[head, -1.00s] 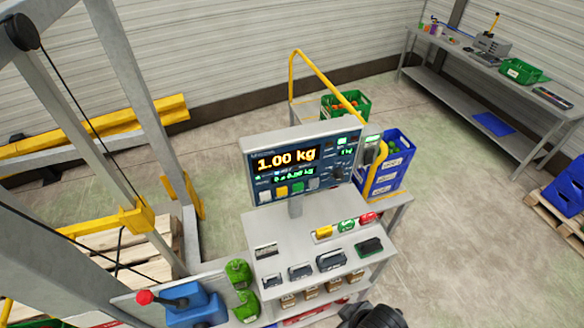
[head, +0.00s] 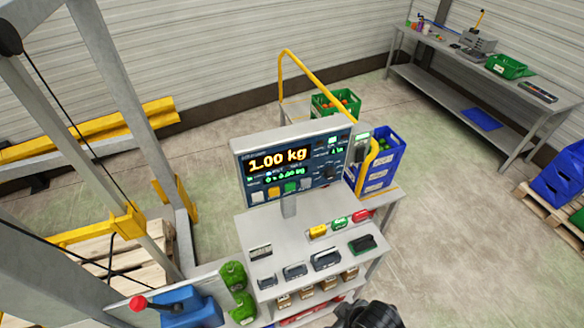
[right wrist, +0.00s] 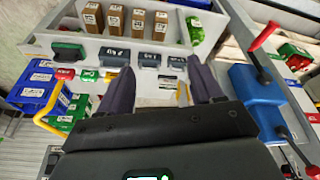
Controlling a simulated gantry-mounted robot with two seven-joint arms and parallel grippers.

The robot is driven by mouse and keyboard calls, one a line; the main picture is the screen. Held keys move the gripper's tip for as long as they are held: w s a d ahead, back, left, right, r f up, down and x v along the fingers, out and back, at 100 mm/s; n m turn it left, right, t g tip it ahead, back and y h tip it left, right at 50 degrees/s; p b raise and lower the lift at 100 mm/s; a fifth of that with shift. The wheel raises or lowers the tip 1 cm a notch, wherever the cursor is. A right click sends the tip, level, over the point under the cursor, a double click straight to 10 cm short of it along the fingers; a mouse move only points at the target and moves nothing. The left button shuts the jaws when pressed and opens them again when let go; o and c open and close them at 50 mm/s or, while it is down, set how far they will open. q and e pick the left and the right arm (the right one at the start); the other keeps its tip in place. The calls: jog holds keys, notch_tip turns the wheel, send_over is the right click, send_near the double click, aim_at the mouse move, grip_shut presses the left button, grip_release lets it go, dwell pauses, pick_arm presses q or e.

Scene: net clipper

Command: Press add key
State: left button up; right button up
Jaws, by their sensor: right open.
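A scale terminal (head: 240,165) stands upright on a grey bench in the head view. Its screen reads 1.00 kg in large yellow digits (head: 278,160). Below the screen is a row of keys: a white key (head: 257,197), a yellow key (head: 274,191), a green key (head: 291,187) and a grey key (head: 306,184). Their labels are too small to read, so I cannot tell which is the add key. My right gripper (right wrist: 161,70) is open and empty in the right wrist view, above the bench and apart from the keys. My left gripper is not in view.
The bench top (head: 290,225) holds several small devices, including yellow, green and red ones behind a dark green one (head: 362,243). Green bottles (head: 233,276) and a blue device with a red-knobbed lever (head: 190,306) stand at left. Blue crates (head: 378,165) and a yellow rail (head: 320,82) lie behind.

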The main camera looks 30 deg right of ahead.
grip_shut()
dwell(1.3)
